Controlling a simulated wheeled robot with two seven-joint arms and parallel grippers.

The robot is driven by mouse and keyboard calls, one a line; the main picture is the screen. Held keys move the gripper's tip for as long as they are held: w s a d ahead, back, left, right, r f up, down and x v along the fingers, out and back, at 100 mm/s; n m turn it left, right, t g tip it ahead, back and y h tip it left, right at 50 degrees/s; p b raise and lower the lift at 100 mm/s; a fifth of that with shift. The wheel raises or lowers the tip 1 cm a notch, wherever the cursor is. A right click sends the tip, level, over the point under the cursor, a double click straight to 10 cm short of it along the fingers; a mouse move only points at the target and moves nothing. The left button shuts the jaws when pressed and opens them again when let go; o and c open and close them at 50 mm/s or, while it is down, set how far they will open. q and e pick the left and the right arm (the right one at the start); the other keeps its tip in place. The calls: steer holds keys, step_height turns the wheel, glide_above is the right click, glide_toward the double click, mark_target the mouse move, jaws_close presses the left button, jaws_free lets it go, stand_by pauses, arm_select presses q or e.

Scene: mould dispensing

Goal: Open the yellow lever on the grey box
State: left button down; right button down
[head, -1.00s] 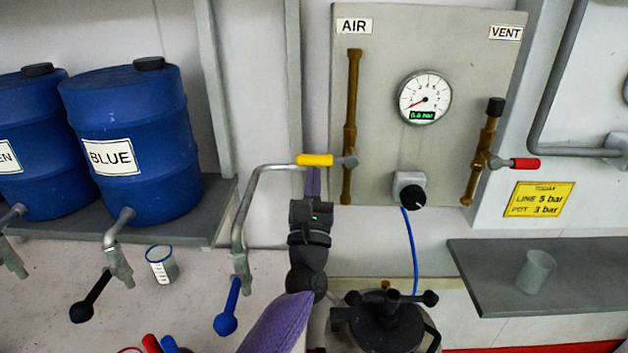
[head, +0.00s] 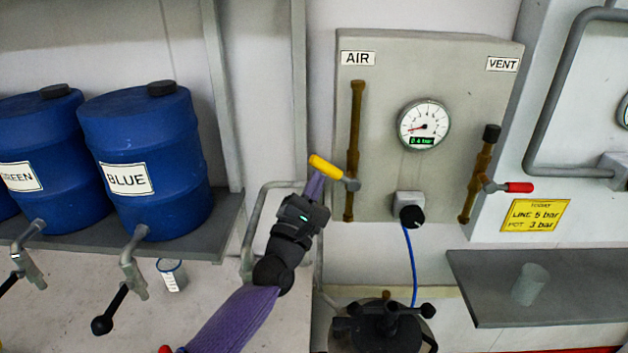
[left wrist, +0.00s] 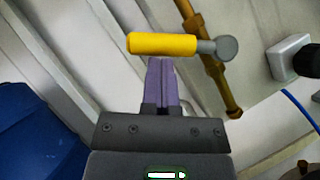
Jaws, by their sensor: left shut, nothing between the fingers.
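The yellow lever (head: 325,167) sits on the brass AIR pipe (head: 355,130) at the left of the grey box (head: 440,70). It is tilted, its free end up and to the left. My left gripper (head: 315,186) is shut and empty, with its purple fingers just under the lever, touching or almost touching it. In the left wrist view the yellow lever (left wrist: 162,44) lies across, just beyond the shut fingertips (left wrist: 161,62). My right gripper is not in view.
A dial gauge (head: 423,125) and a black knob (head: 411,215) are on the box. A red lever (head: 519,187) is on the VENT pipe at right. Blue barrels (head: 150,150) stand on a shelf at left. A lidded pot (head: 385,325) is below the box.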

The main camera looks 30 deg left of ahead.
mark_target(325, 163)
arm_select(q)
steer(key=r+m+g+h+p, duration=0.1)
steer(key=m+p, duration=0.1)
steer(key=p, duration=0.1)
steer(key=d+r+m+g+h+p, duration=0.1)
steer(key=r+m+p, duration=0.1)
steer(key=m+p, duration=0.1)
steer(key=w+r+m+h+p, duration=0.1)
steer(key=m+h+p, duration=0.1)
steer(key=shift+d+r+m+g+p, duration=0.2)
steer(key=shift+m+g+p, duration=0.2)
steer(key=shift+w+d+r+m+g+p, duration=0.25)
steer(key=shift+d+m+g+p, duration=0.3)
steer(key=shift+m+p, duration=0.9)
steer(key=shift+w+d+r+m+g+p, duration=0.15)
steer(key=shift+w+d+m+g+p, duration=0.35)
steer(key=shift+p, duration=1.6)
steer(key=shift+s+m+g, duration=0.2)
steer(key=shift+m+g, duration=0.05)
